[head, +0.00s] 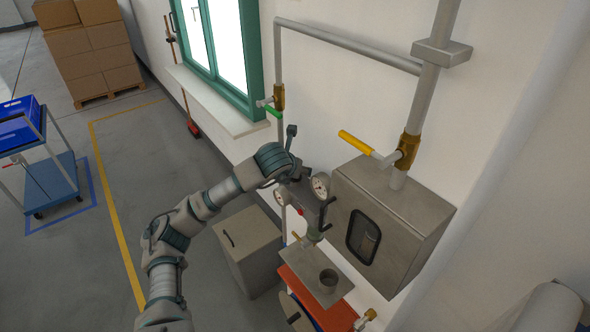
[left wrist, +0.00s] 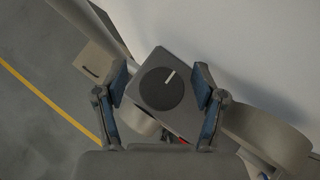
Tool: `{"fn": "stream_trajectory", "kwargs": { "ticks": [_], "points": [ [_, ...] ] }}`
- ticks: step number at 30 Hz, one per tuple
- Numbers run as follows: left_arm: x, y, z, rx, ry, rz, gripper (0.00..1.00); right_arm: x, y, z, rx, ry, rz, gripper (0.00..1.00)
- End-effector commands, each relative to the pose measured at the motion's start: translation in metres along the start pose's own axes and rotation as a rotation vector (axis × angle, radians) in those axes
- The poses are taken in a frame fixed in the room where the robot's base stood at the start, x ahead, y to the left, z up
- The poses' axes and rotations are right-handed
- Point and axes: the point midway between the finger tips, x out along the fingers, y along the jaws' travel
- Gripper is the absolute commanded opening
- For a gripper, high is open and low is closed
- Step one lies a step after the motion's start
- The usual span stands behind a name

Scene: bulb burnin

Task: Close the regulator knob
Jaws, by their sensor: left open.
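The regulator knob (left wrist: 161,89) is a round dark disc with a white pointer line on the face of a grey block (left wrist: 183,116). The line points up and slightly right in the left wrist view. My left gripper (left wrist: 160,82) is open, with one blue-padded finger on each side of the knob. Clear gaps show between the pads and the disc. In the head view my left gripper (head: 296,158) is at the wall equipment beside a round gauge (head: 320,186), and I cannot make out the knob there. My right gripper is not in view.
A grey cabinet with a dark window (head: 363,236) stands right of the gauge. Above it is a yellow-handled valve (head: 356,143); a green-handled valve (head: 284,112) is on the pipe by the window. A grey box (head: 246,250) stands below my arm.

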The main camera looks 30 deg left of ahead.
Motion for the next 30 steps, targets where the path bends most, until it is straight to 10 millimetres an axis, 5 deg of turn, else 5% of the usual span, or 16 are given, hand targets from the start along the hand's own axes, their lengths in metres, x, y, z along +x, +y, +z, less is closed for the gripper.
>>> {"fn": "stream_trajectory", "kwargs": {
  "ticks": [5, 19, 30],
  "points": [
    [-0.011, -0.001, 0.001, 0.001, -0.002, 0.000, 0.70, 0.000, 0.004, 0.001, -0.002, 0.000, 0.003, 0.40],
    [-0.102, 0.001, 0.002, 0.000, -0.001, -0.002, 0.70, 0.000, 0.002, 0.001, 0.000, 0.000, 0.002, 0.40],
    [-0.115, 0.002, 0.001, -0.001, 0.003, -0.001, 0.70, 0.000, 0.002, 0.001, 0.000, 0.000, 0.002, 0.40]
  ]
}}
